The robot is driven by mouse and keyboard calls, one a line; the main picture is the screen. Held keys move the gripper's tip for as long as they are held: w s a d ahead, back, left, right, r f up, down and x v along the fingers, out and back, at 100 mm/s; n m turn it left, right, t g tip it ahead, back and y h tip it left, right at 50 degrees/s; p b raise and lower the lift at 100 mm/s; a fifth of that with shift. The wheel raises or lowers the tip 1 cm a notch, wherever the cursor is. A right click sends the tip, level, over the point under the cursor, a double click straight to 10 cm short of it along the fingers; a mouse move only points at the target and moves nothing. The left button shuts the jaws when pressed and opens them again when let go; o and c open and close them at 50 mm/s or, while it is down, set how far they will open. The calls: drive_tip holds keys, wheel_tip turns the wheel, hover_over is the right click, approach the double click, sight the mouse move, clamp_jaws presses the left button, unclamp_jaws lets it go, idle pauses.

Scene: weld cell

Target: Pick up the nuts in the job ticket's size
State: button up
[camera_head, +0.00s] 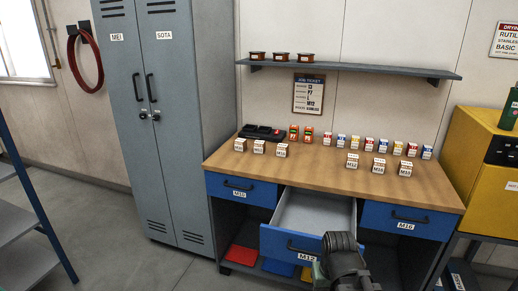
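The job ticket (308,94) hangs on the wall above the bench; its size line appears to read M12. Small labelled boxes stand on the bench top in two groups, three at the left (259,147) and three at the right (379,165); their small labels are hard to read, and I cannot tell which hold nuts. The middle drawer (285,242), labelled M12, is pulled open, and the visible part of its inside looks empty. My gripper (341,243) is at the right part of that drawer's front; its fingers cannot be made out.
The M10 drawer (241,190) and M16 drawer (406,221) are shut. Several small coloured boxes (369,144) line the bench back. A shelf (345,70) with three small spools hangs above. Grey lockers (160,120) stand left, a yellow machine (480,165) right.

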idle(0.3)
drive_tip(key=o, duration=1.2)
